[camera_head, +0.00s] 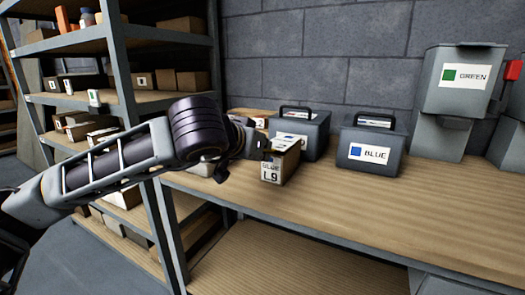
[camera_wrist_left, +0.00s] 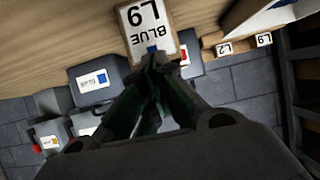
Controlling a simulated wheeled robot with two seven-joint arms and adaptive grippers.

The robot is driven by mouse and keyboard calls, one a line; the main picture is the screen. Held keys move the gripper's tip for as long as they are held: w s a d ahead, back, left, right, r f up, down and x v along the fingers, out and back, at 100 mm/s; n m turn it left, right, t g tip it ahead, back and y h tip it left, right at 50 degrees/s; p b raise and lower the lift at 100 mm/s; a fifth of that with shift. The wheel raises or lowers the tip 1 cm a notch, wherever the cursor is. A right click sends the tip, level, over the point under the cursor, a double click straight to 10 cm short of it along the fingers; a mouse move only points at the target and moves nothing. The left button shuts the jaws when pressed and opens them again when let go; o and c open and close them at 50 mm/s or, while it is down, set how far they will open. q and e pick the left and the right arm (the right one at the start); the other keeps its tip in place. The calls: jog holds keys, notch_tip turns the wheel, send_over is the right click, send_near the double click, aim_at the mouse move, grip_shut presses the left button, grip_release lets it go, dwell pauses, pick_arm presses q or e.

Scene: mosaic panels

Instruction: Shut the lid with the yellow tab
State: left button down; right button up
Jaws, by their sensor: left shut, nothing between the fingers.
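A grey bin labelled BLUE (camera_head: 373,160) stands right of the box, with a black handle. Another grey handled bin (camera_head: 316,140) stands behind the box. A taller grey bin labelled GREEN (camera_head: 440,92) is at the right. I cannot clearly make out a yellow tab. My right gripper is not in view.
The wooden bench top (camera_head: 400,212) is clear in front and to the right. A metal shelf unit (camera_head: 118,62) with several boxes stands at the left. A red part (camera_head: 512,69) shows at the right edge. A grey block wall (camera_head: 320,60) is behind the bins.

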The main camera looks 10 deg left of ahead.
pick_arm(q)
jog(key=shift+w, duration=0.15)
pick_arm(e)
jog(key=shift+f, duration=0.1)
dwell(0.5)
pick_arm(q)
jog(key=shift+w+d, duration=0.25)
jog(key=shift+w, duration=0.3)
dwell(0.4)
notch_tip(320, 180, up, 4)
jog(key=p, duration=0.2)
jog(key=s+a+f+p, duration=0.1)
jog(key=s+a+f, duration=0.1)
jog(key=s, duration=0.6)
jog(key=shift+s+a+f, duration=0.4)
jog(key=shift+a, duration=0.05)
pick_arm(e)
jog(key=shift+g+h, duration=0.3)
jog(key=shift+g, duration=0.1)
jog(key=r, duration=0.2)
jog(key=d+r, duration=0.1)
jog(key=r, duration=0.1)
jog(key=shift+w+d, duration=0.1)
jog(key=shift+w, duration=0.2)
